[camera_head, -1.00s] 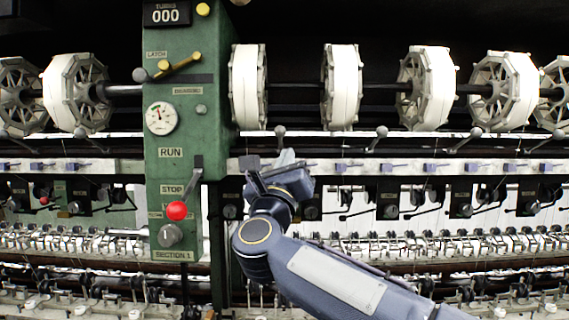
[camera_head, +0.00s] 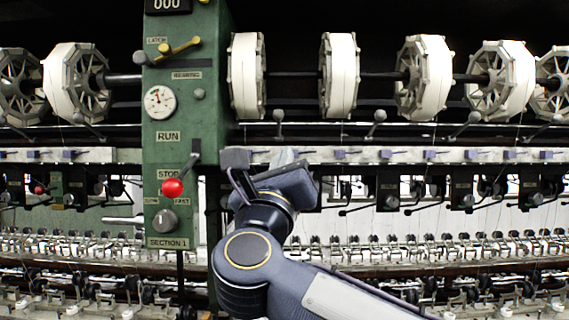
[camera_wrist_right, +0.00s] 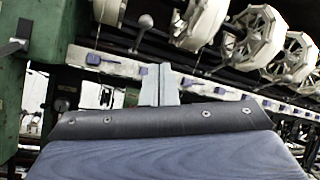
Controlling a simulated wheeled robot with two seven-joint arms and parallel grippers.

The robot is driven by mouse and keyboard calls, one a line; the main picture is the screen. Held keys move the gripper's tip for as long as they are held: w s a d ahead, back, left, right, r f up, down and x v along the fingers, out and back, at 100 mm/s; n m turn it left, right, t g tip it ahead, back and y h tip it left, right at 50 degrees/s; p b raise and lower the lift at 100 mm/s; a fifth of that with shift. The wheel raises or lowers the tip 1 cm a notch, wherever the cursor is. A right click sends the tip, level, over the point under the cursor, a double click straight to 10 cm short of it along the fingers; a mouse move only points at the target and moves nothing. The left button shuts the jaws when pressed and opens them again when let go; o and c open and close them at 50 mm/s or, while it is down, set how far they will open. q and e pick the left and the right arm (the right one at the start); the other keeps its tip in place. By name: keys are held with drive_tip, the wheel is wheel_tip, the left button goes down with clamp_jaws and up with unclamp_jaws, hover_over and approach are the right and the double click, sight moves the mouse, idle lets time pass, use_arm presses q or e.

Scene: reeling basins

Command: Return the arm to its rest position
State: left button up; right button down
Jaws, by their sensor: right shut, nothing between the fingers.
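My right arm comes in from the lower right in the head view. Its right gripper (camera_head: 284,157) is largely hidden behind my wrist, to the right of the green control column. In the right wrist view the gripper's pale fingers (camera_wrist_right: 160,85) are together, with nothing between them. The fingers do not appear to touch the lever or the column. My left gripper is not in view.
White reels (camera_head: 340,76) on a dark shaft run across the top. A pale rail (camera_head: 420,156) with purple clips lies below them. Rows of small fittings and basins (camera_head: 440,250) stretch across the lower part. A gauge (camera_head: 160,102) and a grey knob (camera_head: 165,221) sit on the column.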

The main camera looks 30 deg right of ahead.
idle(0.3)
drive_tip(key=s+a+f+n+y, duration=0.1)
drive_tip(key=a+f+n+y, duration=0.3)
drive_tip(key=f+n+y, duration=0.9)
drive_tip(key=a+f+n+y, duration=0.3)
drive_tip(key=f+n+y, duration=0.55)
drive_tip(key=n, duration=0.85)
drive_tip(key=s+f+n+g, duration=0.2)
drive_tip(key=s+f+g, duration=0.2)
drive_tip(key=f, duration=0.5)
drive_tip(key=s+f+n+g+h, duration=0.1)
drive_tip(key=s+f+n+g, duration=0.2)
drive_tip(key=s+f, duration=0.5)
drive_tip(key=s+f+n+g, duration=0.3)
drive_tip(key=s+f+g, duration=0.2)
drive_tip(key=f, duration=0.6)
drive_tip(key=shift+s+d+f+h, duration=0.25)
drive_tip(key=shift+s+f+h, duration=0.15)
drive_tip(key=shift+s, duration=0.25)
